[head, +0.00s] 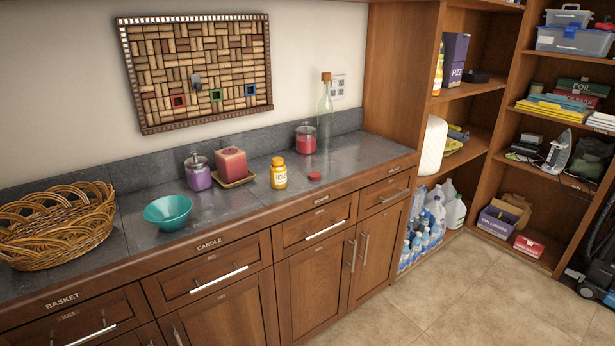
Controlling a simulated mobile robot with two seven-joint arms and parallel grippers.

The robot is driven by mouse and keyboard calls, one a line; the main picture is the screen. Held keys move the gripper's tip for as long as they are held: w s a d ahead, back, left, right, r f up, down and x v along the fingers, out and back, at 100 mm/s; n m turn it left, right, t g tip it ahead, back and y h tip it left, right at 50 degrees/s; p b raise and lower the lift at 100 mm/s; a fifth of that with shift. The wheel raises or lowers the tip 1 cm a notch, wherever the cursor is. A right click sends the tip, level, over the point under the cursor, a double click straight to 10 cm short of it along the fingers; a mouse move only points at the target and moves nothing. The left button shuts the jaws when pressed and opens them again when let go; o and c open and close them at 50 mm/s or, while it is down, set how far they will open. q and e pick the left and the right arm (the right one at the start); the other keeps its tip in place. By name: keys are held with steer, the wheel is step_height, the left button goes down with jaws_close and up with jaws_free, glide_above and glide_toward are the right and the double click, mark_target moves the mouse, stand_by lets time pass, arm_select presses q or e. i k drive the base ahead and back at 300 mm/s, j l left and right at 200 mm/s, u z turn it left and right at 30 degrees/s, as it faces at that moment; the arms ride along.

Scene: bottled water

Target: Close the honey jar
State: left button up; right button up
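The honey jar (279,176) is small and yellow with a pale label. It stands upright on the dark stone counter, near the middle of the head view. Its top looks yellow-orange; the detail of the opening is too small to tell. Neither of my grippers is in view.
On the counter (365,150) stand a wicker basket (60,228), a teal bowl (168,212), a purple jar candle (198,174), a red candle on a tray (231,163), a red jar candle (306,139) and a corked glass bottle (325,112). The counter's right end is clear.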

mark_target(278, 168)
steer(key=i+l, duration=0.3)
steer(key=i, duration=0.25)
steer(key=i+l, duration=0.3)
steer(key=i, duration=0.25)
steer(key=i+l+u, duration=0.1)
steer(key=i+l, duration=0.2)
steer(key=i, duration=0.2)
